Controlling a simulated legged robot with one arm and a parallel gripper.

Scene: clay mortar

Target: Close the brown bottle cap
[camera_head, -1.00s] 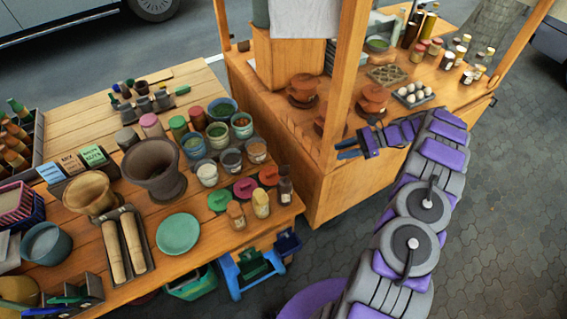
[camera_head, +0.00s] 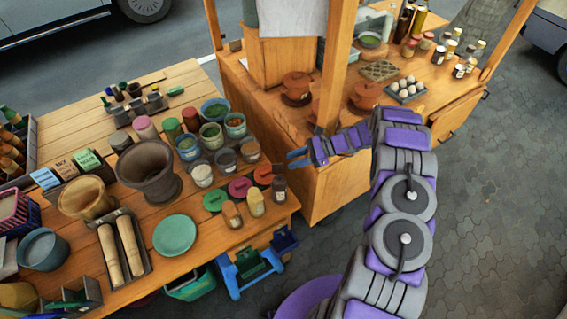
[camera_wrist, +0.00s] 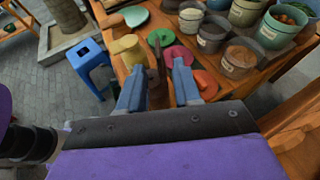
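A small dark brown bottle (camera_head: 279,187) stands upright near the right edge of the wooden table in the head view. In the wrist view the dark bottle (camera_wrist: 156,62) shows ahead, between my fingertips. I cannot make out whether its cap is on or open. My gripper (camera_head: 298,158), with blue fingers, is up and to the right of the bottle in the head view. In the wrist view my gripper (camera_wrist: 158,68) is open, its fingers apart and nothing clearly held. I cannot tell whether either finger touches the bottle.
Pale small bottles (camera_head: 256,203) stand left of the brown one. Flat green, pink and orange lids (camera_head: 239,188) lie just behind, with several filled pots (camera_head: 225,160) beyond. A wooden stall post (camera_head: 335,70) rises near my arm. A blue stool (camera_head: 250,272) stands below the table edge.

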